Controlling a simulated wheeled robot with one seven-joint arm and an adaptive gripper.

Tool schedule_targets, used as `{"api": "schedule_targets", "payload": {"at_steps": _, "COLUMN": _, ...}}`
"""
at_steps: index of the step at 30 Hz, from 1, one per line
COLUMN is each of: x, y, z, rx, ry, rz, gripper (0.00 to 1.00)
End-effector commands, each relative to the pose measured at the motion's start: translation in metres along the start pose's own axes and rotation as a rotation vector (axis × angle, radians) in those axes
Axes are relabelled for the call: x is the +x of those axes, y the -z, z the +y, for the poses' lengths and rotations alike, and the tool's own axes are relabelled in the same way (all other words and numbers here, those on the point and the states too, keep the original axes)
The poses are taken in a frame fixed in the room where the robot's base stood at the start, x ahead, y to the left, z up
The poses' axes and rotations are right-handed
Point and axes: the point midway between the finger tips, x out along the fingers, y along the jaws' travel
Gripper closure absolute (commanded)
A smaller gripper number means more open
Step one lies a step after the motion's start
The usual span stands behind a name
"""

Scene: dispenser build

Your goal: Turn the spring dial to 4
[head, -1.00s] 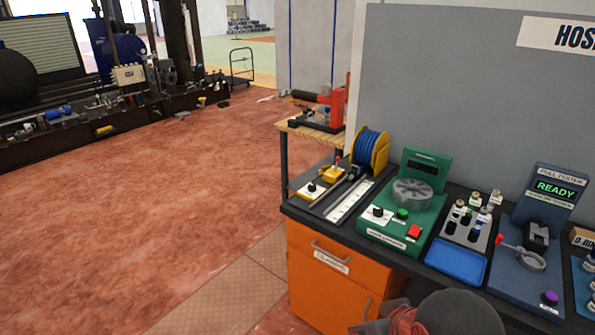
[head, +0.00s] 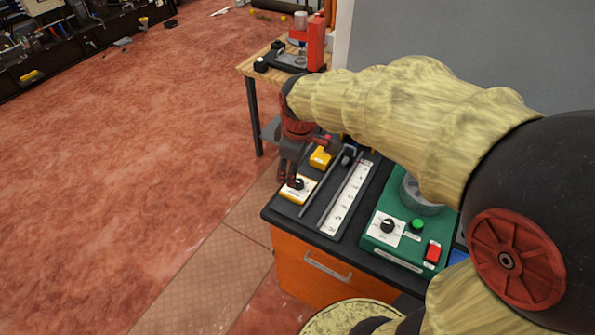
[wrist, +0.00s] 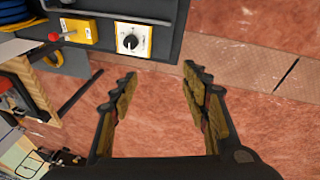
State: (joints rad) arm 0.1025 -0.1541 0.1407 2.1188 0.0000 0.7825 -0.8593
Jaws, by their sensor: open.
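A small dial (head: 298,186) with a black knob on a white plate with a yellow edge sits at the bench's near left corner. It also shows in the wrist view (wrist: 131,41), its knob carrying a white pointer line. The marks around it are too small to read. My gripper (head: 289,180) is above and beside this dial in the head view, fingers pointing down. In the wrist view my gripper (wrist: 158,80) is open and empty, with the dial beyond the left fingertip and floor between the fingers. I see no contact with the knob.
A yellow box (head: 321,157) with a red-tipped lever (wrist: 54,36) stands close to the dial. A white ruled strip (head: 348,200) and a green machine (head: 380,240) with another black dial (head: 387,226) lie to the right. Open floor lies left of the bench.

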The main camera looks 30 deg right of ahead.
Motion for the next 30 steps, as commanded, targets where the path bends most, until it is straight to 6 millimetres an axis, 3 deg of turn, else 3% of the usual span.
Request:
{"api": "schedule_targets", "payload": {"at_steps": 6, "x": 0.041, "y": 0.017, "z": 0.049, "rx": -0.265, "ry": 0.075, "rz": -0.057, "gripper": 0.54}}
{"api": "schedule_targets", "payload": {"at_steps": 15, "x": 0.12, "y": 0.017, "z": 0.091, "rx": -0.615, "ry": 0.187, "rz": -0.085, "gripper": 0.54}}
{"api": "schedule_targets", "payload": {"at_steps": 21, "x": 0.158, "y": 0.009, "z": 0.101, "rx": -0.76, "ry": 0.236, "rz": -0.082, "gripper": 0.54}}
{"api": "schedule_targets", "payload": {"at_steps": 30, "x": 0.188, "y": 0.003, "z": 0.099, "rx": -0.809, "ry": 0.253, "rz": -0.079, "gripper": 0.54}}
